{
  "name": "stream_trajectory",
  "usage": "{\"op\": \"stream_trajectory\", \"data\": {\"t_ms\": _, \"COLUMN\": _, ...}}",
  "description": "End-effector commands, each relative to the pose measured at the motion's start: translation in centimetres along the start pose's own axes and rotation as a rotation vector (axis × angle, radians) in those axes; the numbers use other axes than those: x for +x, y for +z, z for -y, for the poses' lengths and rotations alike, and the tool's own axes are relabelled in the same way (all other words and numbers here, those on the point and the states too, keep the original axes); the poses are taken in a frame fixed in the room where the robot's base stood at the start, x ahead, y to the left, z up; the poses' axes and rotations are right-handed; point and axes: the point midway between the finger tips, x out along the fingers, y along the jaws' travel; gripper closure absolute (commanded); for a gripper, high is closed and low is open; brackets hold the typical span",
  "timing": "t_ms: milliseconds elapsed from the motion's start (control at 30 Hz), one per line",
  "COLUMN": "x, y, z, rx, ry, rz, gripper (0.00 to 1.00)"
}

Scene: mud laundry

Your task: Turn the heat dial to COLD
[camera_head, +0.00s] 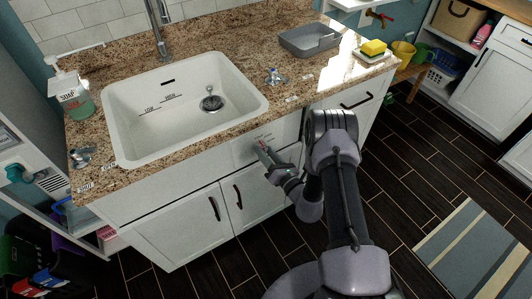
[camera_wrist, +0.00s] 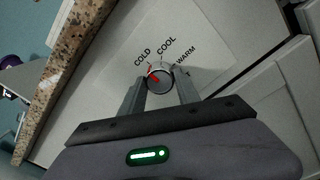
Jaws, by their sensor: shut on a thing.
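The heat dial (camera_wrist: 159,77) is a small round grey knob with a red pointer line, on a white panel marked COLD, COOL and WARM in the wrist view. The red line points up and left, toward the COLD side. My gripper (camera_wrist: 159,85) has one finger on each side of the dial and is shut on it. There the dial is mostly hidden by the fingers.
The granite counter (camera_head: 235,50) overhangs just above my gripper. It holds a white sink (camera_head: 120,130), a soap bottle (camera_head: 75,100), a grey tray (camera_head: 310,38) and a yellow sponge (camera_head: 373,47). Cabinet doors with dark handles (camera_head: 238,197) lie below.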

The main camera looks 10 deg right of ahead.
Motion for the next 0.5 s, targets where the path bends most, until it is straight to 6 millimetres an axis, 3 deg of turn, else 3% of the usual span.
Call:
{"op": "stream_trajectory", "data": {"t_ms": 167, "x": 0.17, "y": 0.28, "z": -0.05, "rx": -0.002, "ry": 0.003, "rz": 0.006, "gripper": 1.0}}
{"op": "stream_trajectory", "data": {"t_ms": 200, "x": 0.16, "y": 0.27, "z": -0.05, "rx": -0.002, "ry": 0.003, "rz": 0.005, "gripper": 0.54}}
{"op": "stream_trajectory", "data": {"t_ms": 267, "x": 0.14, "y": 0.23, "z": -0.04, "rx": -0.002, "ry": 0.002, "rz": 0.005, "gripper": 0.42}}
{"op": "stream_trajectory", "data": {"t_ms": 500, "x": 0.06, "y": 0.1, "z": -0.02, "rx": 0.0, "ry": 0.001, "rz": 0.002, "gripper": 0.4}}
